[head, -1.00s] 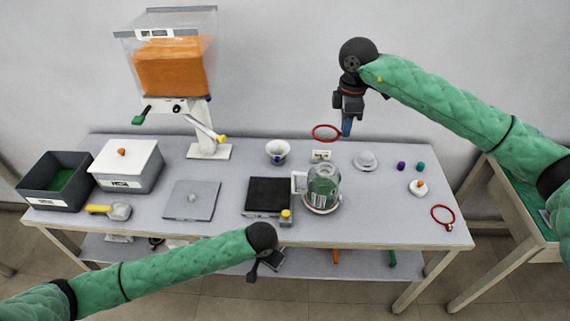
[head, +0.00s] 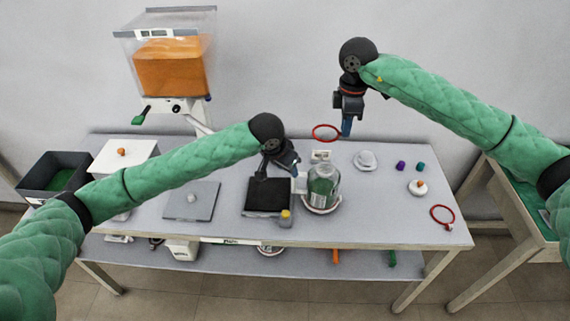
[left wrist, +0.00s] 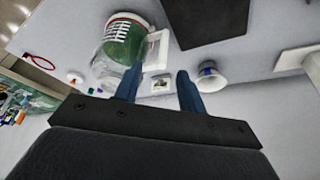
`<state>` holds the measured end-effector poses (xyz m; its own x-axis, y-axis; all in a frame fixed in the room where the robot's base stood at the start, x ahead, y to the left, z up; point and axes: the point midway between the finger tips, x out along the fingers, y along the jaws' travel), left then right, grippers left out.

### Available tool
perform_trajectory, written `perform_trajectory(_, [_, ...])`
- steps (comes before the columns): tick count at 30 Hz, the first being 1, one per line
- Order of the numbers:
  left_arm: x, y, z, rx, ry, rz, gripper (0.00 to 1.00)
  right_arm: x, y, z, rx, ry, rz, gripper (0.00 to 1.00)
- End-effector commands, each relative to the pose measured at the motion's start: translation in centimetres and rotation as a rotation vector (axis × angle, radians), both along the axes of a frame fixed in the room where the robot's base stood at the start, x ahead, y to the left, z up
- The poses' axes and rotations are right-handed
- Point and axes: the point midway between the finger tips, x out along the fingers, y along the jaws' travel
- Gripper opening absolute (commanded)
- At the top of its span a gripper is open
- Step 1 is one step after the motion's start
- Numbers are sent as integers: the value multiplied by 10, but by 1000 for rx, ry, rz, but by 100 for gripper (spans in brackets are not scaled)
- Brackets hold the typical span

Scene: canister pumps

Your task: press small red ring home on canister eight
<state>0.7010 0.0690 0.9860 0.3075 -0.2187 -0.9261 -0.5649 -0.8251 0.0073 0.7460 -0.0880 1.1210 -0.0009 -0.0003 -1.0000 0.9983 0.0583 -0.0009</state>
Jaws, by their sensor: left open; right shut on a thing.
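My left gripper (head: 279,168) is open and empty, above the back of the black pad. Its fingers also show in the left wrist view (left wrist: 159,76). A second red ring (head: 442,215) lies at the table's right.
A black pad (head: 266,198) with a yellow knob lies left of the canister. A white domed piece (head: 366,160) and small purple and teal pieces stand back right.

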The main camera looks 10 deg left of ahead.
Motion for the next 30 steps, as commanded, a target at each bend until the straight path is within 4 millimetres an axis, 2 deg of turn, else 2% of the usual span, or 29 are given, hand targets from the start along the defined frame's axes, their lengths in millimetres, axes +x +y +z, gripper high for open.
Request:
perform_trajectory(4, [8, 3, 2, 3, -8, -9, 40, 0, 0, 0, 0, 0, 0, 0])
perform_trajectory(8, [12, 0, -10, 2, -7, -8, 40, 0, 0, 0, 0, 0, 0, 0])
perform_trajectory(21, [33, -15, -73, 3, -8, -8, 40, 0, 0, 0, 0, 0, 0, 0])
perform_trajectory(30, [43, -22, -101, 2, -7, -8, 40, 0, 0, 0, 0, 0, 0, 0])
